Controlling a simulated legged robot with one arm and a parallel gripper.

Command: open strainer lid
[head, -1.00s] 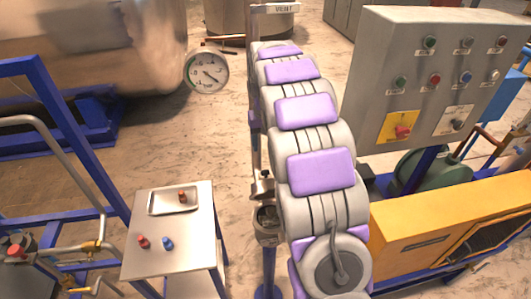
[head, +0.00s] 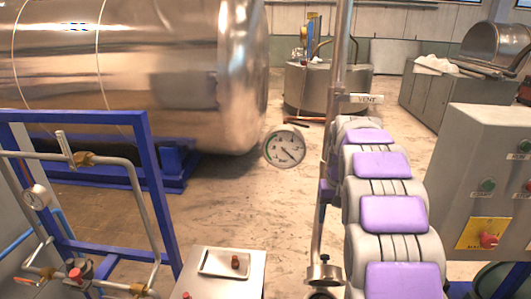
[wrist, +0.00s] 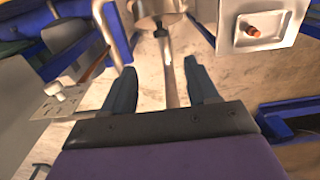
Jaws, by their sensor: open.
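The strainer, a round metal body on a vertical pipe, sits at the bottom edge of the head view, just left of my arm. A flat round metal part, which looks like its lid (head: 323,271), shows above a dark rim cut by the frame edge. I cannot tell how far the lid is open. In the wrist view a metal cylinder, likely the strainer body (wrist: 158,9), is cut off at the top edge. My gripper (wrist: 160,68) is open and empty, its fingers apart on either side of the pipe in the picture.
A small table with a metal tray (head: 221,272) and a red piece stands left of the strainer. A pressure gauge (head: 285,147) and the vent pipe (head: 328,190) rise nearby. A control panel (head: 470,180) stands right of my arm. A blue frame with piping is at left.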

